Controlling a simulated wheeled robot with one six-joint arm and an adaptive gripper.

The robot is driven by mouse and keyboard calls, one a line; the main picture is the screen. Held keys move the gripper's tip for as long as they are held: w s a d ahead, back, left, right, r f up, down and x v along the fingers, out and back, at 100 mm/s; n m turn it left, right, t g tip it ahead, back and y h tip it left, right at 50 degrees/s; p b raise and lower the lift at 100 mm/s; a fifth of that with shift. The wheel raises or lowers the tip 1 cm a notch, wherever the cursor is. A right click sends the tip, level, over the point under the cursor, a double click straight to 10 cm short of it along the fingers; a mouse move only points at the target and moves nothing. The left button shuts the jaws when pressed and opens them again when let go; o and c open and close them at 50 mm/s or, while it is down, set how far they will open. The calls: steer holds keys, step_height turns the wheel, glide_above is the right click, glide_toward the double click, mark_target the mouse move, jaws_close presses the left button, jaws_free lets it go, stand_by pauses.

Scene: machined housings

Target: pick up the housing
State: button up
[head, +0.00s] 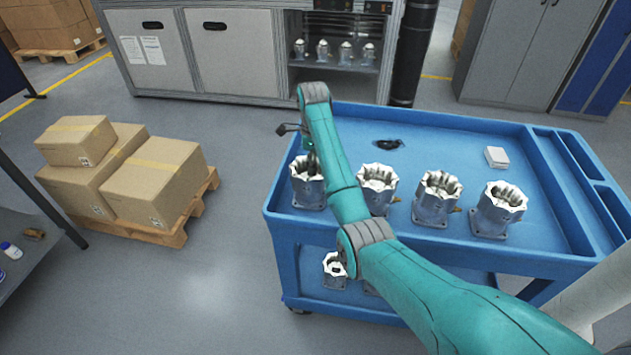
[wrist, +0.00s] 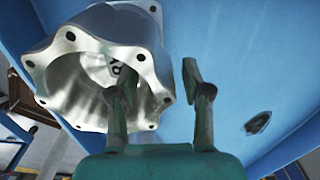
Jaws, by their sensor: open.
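Several silver machined housings with scalloped, holed rims stand upright in a row on the blue cart (head: 450,130). The leftmost housing (head: 308,192) is below my gripper (head: 311,160), which is partly hidden by my arm. In the wrist view, this housing (wrist: 85,50) fills the upper left, with its flange holes and bright hollow inside showing. My gripper (wrist: 158,80) is open and empty there. Its left finger overlaps the housing's opening and its right finger is outside the rim, against the blue tray. Whether either finger touches the housing cannot be told.
Other housings stand to the right on the cart: one (head: 377,181), another (head: 436,198) and one at the far right (head: 498,210). A dark object (head: 388,144) and a white box (head: 497,157) lie behind them. Another housing (head: 335,268) is on the lower shelf. The cart has raised edges.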

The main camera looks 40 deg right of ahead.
steer(key=shift+f, duration=0.2)
jaws_close()
steer(key=shift+r, duration=0.1)
